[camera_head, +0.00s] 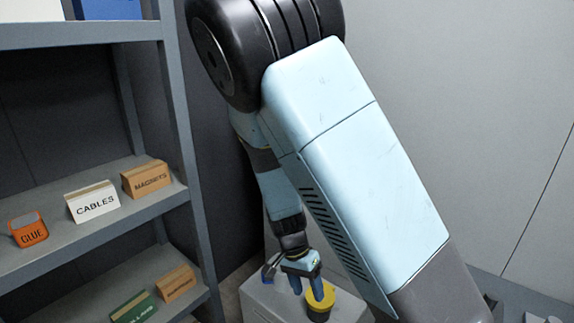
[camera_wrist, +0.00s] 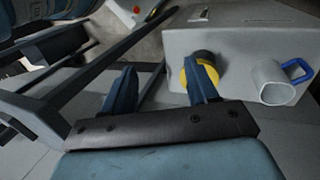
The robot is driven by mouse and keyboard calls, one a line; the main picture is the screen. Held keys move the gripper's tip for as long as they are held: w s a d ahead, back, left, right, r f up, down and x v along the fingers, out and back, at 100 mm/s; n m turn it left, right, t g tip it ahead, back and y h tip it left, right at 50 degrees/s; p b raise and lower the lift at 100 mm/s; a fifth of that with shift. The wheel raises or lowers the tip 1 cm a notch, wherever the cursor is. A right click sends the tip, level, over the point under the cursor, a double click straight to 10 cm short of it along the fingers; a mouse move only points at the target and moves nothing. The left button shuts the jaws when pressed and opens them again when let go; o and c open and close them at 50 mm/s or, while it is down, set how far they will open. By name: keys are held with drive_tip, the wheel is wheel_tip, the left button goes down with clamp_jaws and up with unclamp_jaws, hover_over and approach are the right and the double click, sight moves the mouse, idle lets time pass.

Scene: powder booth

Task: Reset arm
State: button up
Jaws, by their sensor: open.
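My gripper (camera_head: 307,285) shows in the head view at the lower middle, over a grey box-like surface. Its two blue fingers are spread apart with nothing between them. It also shows in the wrist view (camera_wrist: 162,88). My pale blue arm crosses the middle of the head view and hides part of the scene. A yellow and black round object (camera_head: 320,302) sits on the grey surface beside the fingers. In the wrist view, one finger partly covers this yellow and black object (camera_wrist: 206,62).
The grey cabinet (camera_wrist: 234,35) also bears a white cylinder (camera_wrist: 272,82) with a blue handle-like loop (camera_wrist: 298,70). A pale wall is at the right.

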drive_tip(key=d+r+n+t+y, duration=0.15)
drive_tip(key=d+r, duration=0.25)
drive_tip(key=r, duration=0.6)
drive_tip(key=d+r+n+t+y, duration=0.1)
drive_tip(key=d+r+n+y, duration=0.25)
drive_tip(key=r, duration=0.55)
drive_tip(key=s+d+r+n+t+h, duration=0.1)
drive_tip(key=s+d+r+t, duration=0.1)
drive_tip(key=s+d+r, duration=0.2)
drive_tip(key=s+d+r+n+t+h, duration=0.1)
drive_tip(key=s+d+r+t, duration=0.2)
drive_tip(key=r, duration=0.8)
drive_tip(key=s+d, duration=0.2)
drive_tip(key=d, duration=0.2)
drive_tip(key=shift+s+r, duration=0.15)
drive_tip(key=shift+s, duration=0.05)
